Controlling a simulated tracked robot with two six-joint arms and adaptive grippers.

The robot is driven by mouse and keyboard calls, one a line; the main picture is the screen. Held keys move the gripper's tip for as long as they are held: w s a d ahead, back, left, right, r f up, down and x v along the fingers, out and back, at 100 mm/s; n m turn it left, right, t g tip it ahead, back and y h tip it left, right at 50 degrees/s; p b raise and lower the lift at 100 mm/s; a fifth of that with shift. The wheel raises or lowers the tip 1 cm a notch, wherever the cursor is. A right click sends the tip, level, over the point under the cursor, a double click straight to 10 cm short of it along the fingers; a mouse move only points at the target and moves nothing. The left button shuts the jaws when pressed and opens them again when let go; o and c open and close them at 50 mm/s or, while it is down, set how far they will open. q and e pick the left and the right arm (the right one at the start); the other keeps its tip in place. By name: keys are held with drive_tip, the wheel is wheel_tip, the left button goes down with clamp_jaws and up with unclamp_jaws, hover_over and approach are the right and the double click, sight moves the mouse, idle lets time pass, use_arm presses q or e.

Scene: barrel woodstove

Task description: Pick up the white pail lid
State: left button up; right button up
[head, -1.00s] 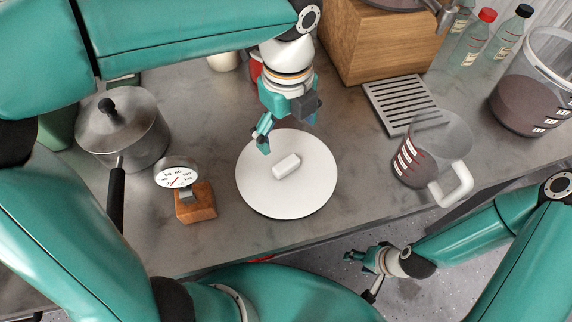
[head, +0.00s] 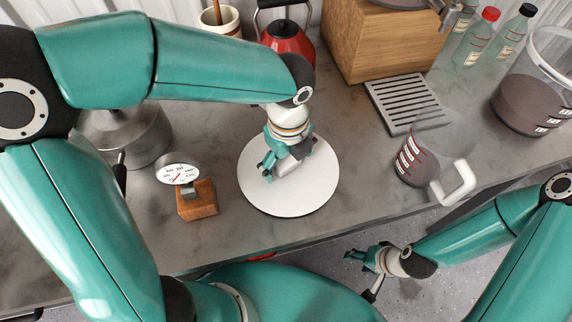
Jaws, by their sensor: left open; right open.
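The white pail lid (head: 290,201) is a round white disc lying flat on the grey counter, in the middle of the head view. A white block-shaped handle (head: 290,166) stands at its centre, now partly hidden by my gripper. My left gripper (head: 279,172) is open over the lid, with its fingers at the handle; I cannot tell whether they touch it. My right gripper (head: 362,258) is open and empty, beyond the counter's front edge and apart from the lid.
A dial gauge on a wooden block (head: 197,200) stands left of the lid. A clear measuring jug (head: 432,155) and a slotted drip tray (head: 402,103) are to the right. A metal pot (head: 140,140) is at left, partly behind my arm. A red kettle (head: 288,40) stands behind.

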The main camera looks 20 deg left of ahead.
use_arm(q)
drive_tip(key=c, duration=1.3)
drive_tip(key=shift+o, duration=0.2)
drive_tip(key=shift+r, duration=0.15)
